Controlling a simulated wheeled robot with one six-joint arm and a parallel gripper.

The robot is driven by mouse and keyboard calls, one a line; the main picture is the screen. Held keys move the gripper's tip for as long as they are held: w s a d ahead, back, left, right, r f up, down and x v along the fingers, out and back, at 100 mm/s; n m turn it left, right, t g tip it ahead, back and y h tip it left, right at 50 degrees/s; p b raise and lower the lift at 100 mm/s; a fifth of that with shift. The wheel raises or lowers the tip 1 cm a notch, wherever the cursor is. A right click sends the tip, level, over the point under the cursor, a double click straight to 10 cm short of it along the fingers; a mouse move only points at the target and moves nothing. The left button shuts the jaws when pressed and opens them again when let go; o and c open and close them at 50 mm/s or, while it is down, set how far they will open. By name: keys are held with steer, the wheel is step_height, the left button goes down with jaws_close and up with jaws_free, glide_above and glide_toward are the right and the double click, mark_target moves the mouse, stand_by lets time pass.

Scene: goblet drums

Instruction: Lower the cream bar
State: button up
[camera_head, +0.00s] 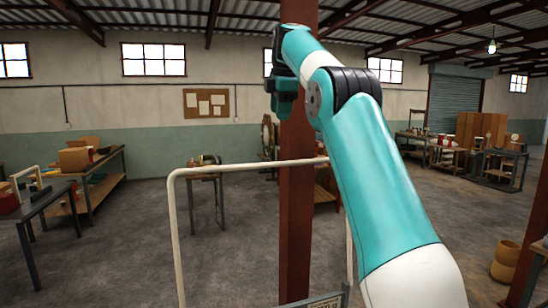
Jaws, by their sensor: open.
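A cream bar (240,167) stands in front of me as an upright, round-cornered frame. Its left leg (175,235) runs down to the bottom edge of the picture. Its top runs right, across a rust-brown post, until my teal arm covers it. A short piece of its right leg (349,262) shows beside my arm. My arm is raised, and its dark wrist is above the bar's top in the picture, with no visible contact. The fingers of my gripper cannot be made out; the wrist hides that end.
A rust-brown post (297,225) stands at the middle. A small labelled plate (325,303) shows at the bottom edge. Workbenches (95,178) stand at left, with a small table (205,175) farther back. Drum-like wooden pieces (505,262) stand at right. Grey floor (120,265) is clear at left.

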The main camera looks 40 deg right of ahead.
mark_target(274, 163)
steer(key=p+x, duration=0.1)
steer(key=x, duration=1.5)
steer(key=shift+w+f, duration=0.1)
steer(key=shift+w, duration=0.05)
steer(key=shift+c, duration=0.2)
jaws_close()
